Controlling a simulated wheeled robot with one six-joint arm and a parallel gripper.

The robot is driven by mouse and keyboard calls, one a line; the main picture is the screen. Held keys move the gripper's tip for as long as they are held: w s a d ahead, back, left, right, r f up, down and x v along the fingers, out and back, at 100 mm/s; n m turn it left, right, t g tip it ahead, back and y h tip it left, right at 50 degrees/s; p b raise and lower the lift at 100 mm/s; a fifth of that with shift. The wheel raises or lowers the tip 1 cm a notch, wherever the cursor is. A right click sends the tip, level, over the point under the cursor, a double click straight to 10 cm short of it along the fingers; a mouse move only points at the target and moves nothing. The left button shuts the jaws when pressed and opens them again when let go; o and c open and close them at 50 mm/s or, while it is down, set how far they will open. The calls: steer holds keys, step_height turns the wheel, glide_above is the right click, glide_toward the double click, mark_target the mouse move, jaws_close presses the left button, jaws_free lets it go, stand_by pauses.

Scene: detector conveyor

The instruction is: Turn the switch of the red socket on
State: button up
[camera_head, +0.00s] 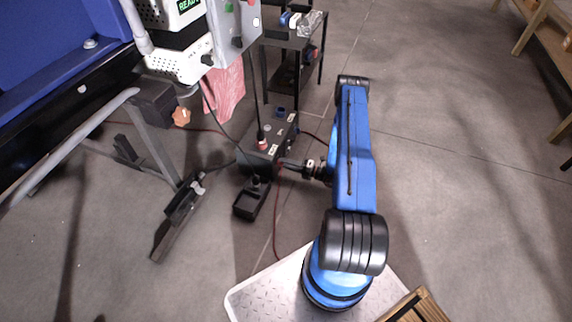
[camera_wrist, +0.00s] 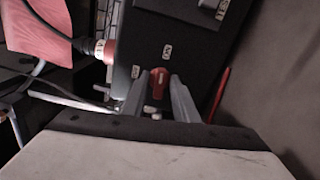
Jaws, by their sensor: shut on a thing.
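A dark socket box (camera_head: 268,152) stands on the floor left of my arm in the head view. In the wrist view its dark face (camera_wrist: 190,52) carries a red switch knob (camera_wrist: 158,84) with a pale mark. Two small white labels sit by the knob, one above and one to the left; I cannot read them surely. My gripper (camera_wrist: 158,90) has a finger on either side of the knob and is shut on it. In the head view my gripper (camera_head: 287,164) reaches the box's right side. A red plug (camera_wrist: 107,50) sits in the box's left side.
A dark tray-like piece (camera_head: 250,202) lies before the box. Cables run over the floor and beside the plug. A pink cloth (camera_head: 226,93) hangs behind, near a black shelf stand (camera_head: 291,71). A metal frame stands at left.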

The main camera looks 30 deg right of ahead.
steer(key=shift+f+m, duration=0.1)
steer(key=shift+m, duration=0.5)
jaws_close()
steer(key=o, duration=0.7)
jaws_free()
steer(key=v, duration=1.7)
steer(key=shift+d, duration=0.2)
steer(key=shift+s, duration=0.2)
